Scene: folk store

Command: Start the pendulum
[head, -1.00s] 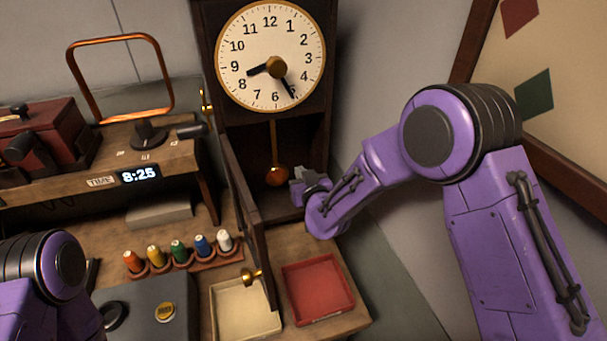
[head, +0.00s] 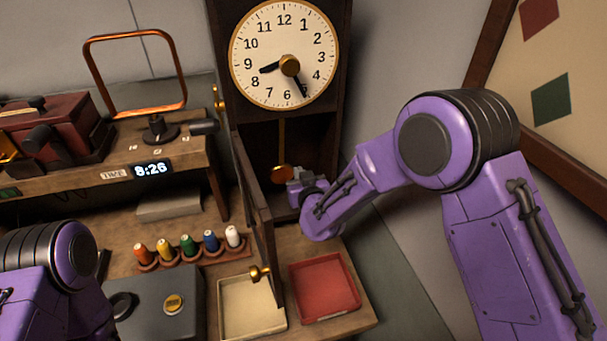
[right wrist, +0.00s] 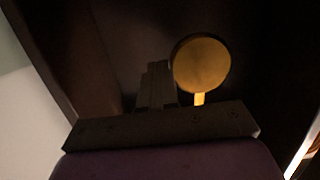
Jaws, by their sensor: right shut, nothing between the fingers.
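The tall dark clock (head: 344,60) stands at the back with its narrow front door (head: 256,205) swung open. Its brass pendulum bob (head: 282,174) hangs on a thin rod (head: 282,138) inside the case. My right gripper (head: 291,185) is shut and empty inside the case, at the bob's right side. In the right wrist view, the shut fingers (right wrist: 155,85) are close beside the round bob (right wrist: 201,65); the dark picture does not show clearly whether they touch. My left arm shows at the lower left, but its gripper is out of view.
A red tray (head: 325,287) and a cream tray (head: 250,307) lie below the clock. Several thread spools (head: 187,245) stand in a rack left of the door. A digital display (head: 153,168) reads 8:26. A wall is close on the right.

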